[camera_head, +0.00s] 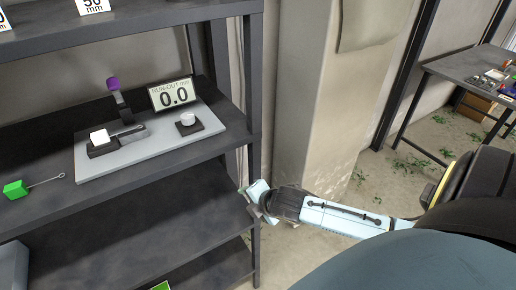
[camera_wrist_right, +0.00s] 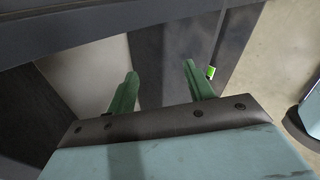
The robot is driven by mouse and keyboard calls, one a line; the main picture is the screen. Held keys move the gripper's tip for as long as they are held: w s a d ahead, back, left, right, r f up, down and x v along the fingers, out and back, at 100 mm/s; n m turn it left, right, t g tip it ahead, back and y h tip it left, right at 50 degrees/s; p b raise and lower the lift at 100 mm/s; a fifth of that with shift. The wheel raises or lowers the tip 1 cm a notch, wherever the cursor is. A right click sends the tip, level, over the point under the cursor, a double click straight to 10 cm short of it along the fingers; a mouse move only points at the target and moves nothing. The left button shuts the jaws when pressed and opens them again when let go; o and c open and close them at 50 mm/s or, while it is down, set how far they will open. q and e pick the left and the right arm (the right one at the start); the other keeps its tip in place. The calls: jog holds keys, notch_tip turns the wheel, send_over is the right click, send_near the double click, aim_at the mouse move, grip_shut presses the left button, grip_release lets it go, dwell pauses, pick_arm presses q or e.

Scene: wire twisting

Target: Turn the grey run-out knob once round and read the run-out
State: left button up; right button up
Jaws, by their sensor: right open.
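The grey run-out knob (camera_head: 187,119) is a small light cylinder on a dark square base, at the right end of a grey plate (camera_head: 150,155) on the shelf. The run-out display (camera_head: 173,95) stands behind it and reads 0.0 mm. My right gripper (camera_head: 250,200) is beside the shelf's front right post, below and to the right of the knob, touching nothing that I can make out. In the right wrist view its two green fingers (camera_wrist_right: 160,88) are apart with nothing between them. My left gripper is not in view.
A white block on a dark holder (camera_head: 103,146) and a purple-topped arm (camera_head: 113,84) stand on the plate. A green block with a wire loop (camera_head: 15,189) lies at left. The shelf post (camera_head: 254,90) stands near my right gripper. A table (camera_head: 470,68) is at far right.

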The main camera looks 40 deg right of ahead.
notch_tip(320, 180, down, 8)
jog(key=s+d+m+b, duration=0.1)
jog(key=m, duration=0.1)
jog(key=shift+d+r+g+b, duration=0.25)
jog(key=shift+g+b, duration=0.15)
jog(key=shift+s, duration=0.1)
